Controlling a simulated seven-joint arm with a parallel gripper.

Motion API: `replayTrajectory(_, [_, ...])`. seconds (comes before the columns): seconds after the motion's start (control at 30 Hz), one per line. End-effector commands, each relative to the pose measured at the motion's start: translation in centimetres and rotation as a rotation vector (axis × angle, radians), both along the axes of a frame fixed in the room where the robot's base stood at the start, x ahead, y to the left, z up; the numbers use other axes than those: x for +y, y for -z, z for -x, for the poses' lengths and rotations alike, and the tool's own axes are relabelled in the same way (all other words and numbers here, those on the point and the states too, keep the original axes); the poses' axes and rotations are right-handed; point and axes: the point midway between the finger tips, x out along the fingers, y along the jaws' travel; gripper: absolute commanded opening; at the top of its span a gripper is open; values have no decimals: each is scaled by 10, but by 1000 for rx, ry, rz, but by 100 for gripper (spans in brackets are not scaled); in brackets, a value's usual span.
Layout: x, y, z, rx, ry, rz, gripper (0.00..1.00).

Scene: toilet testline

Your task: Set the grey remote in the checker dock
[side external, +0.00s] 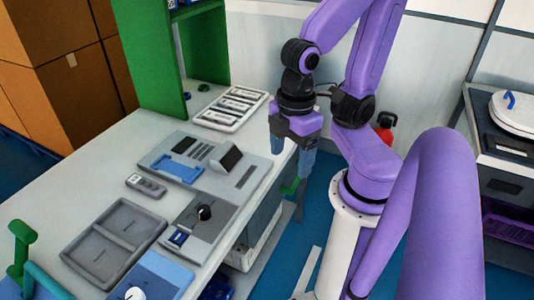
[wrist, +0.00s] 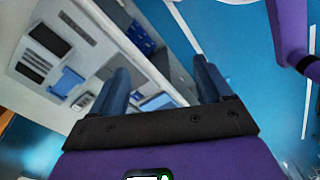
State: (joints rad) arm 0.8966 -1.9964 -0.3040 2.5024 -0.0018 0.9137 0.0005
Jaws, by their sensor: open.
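The grey remote (side external: 146,186) lies flat on the pale table, left of the grey checker panel (side external: 252,160). This panel carries a blue recessed dock (side external: 178,169), which looks empty, a tilted dark screen and slotted strips. I take this blue part to be the checker dock. The blue part also shows in the wrist view (wrist: 67,80), at the left. My gripper (side external: 291,158) is open and empty, pointing down beyond the table's right edge, apart from remote and dock. Its two fingers (wrist: 160,70) stand apart in the wrist view.
A grey box with a black knob (side external: 204,213) and a two-compartment grey tray (side external: 113,242) sit nearer the camera. A white slotted tray (side external: 230,108) lies at the back beside a green shelf frame (side external: 208,50). Some bare table surrounds the remote.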

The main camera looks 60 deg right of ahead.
Motion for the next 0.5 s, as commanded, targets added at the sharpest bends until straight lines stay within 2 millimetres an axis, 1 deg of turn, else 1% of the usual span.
replayTrajectory(0.37, [0,0,1,3,3,-3,79])
replayTrajectory(0.43, [1,0,-1,2,7,-2,79])
replayTrajectory(0.5, [5,-1,-6,1,23,-3,79])
